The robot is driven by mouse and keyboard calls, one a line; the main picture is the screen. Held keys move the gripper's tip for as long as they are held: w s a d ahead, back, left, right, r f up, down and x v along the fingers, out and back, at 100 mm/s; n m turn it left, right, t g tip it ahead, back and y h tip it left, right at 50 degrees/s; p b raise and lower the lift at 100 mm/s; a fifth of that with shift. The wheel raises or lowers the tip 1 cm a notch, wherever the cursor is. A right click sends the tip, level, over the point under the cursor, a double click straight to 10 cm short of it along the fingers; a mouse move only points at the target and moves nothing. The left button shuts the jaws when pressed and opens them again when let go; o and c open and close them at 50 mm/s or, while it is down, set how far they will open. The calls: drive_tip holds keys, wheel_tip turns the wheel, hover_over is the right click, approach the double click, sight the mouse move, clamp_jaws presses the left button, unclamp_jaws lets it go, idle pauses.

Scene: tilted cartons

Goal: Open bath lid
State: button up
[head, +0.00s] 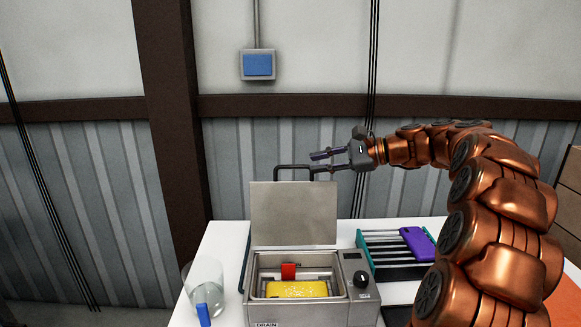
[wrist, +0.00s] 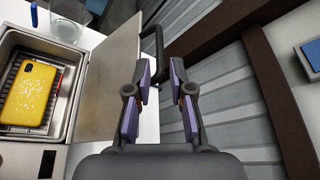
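The metal bath (head: 312,312) stands on the white table with its flat grey lid (head: 294,214) raised upright at the back. The lid's dark loop handle (head: 277,172) is at its top edge; it also shows in the wrist view (wrist: 159,36). Inside the bath is a yellow phone (head: 297,289) with pale specks, seen in the wrist view too (wrist: 30,95), beside a small red piece (head: 288,271). My gripper (head: 316,162) is open at the right end of the handle. In the wrist view its fingers (wrist: 163,70) are apart, close to the handle; contact is unclear.
A glass beaker (head: 205,275) with a blue item (head: 203,315) stands left of the bath. A teal-sided rack (head: 375,257) holding a purple phone (head: 417,243) is on the right. Cartons (head: 571,195) stand at the far right. The corrugated wall is behind the table.

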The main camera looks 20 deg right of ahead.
sight(297, 166)
drive_tip(key=p+x, duration=0.1)
drive_tip(key=x, duration=0.6)
drive_tip(key=shift+w+a+f, duration=0.1)
drive_tip(key=shift+w+a, duration=0.05)
drive_tip(key=shift+a, duration=0.15)
clamp_jaws()
